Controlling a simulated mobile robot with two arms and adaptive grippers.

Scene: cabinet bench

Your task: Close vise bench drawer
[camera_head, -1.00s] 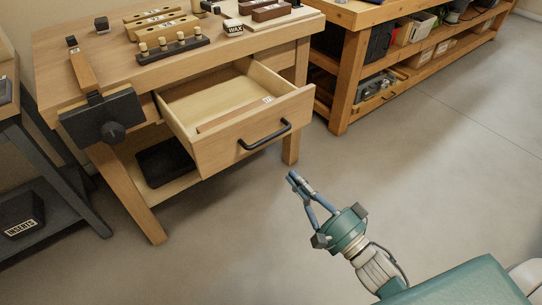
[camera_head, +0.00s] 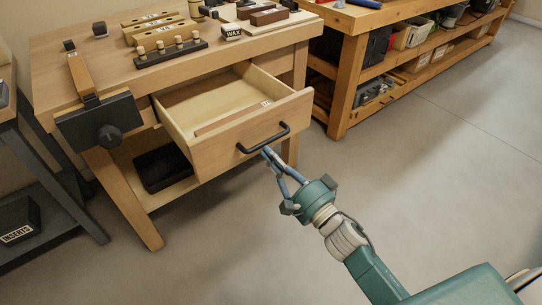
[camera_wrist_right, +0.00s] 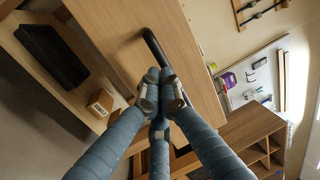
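The vise bench (camera_head: 60,38) is wooden, with a dark vise (camera_head: 103,122) on its front left. Its drawer (camera_head: 215,150) is pulled well out, with a light wooden front and a black bar handle (camera_head: 264,140). My right gripper (camera_head: 268,153) is at the drawer front, with its blue fingertips together just by the handle. In the right wrist view the fingertips (camera_wrist_right: 161,90) are close together and overlap the handle (camera_wrist_right: 153,45) in front of the drawer face (camera_wrist_right: 125,40). I cannot tell whether they touch it. My left gripper is not in view.
A black tray (camera_head: 162,168) lies on the bench's lower shelf. Blocks and a peg rack (camera_head: 170,53) stand on the bench top. A second wooden bench (camera_head: 338,115) stands to the right, and a grey shelf (camera_head: 50,185) to the left. The floor in front is clear.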

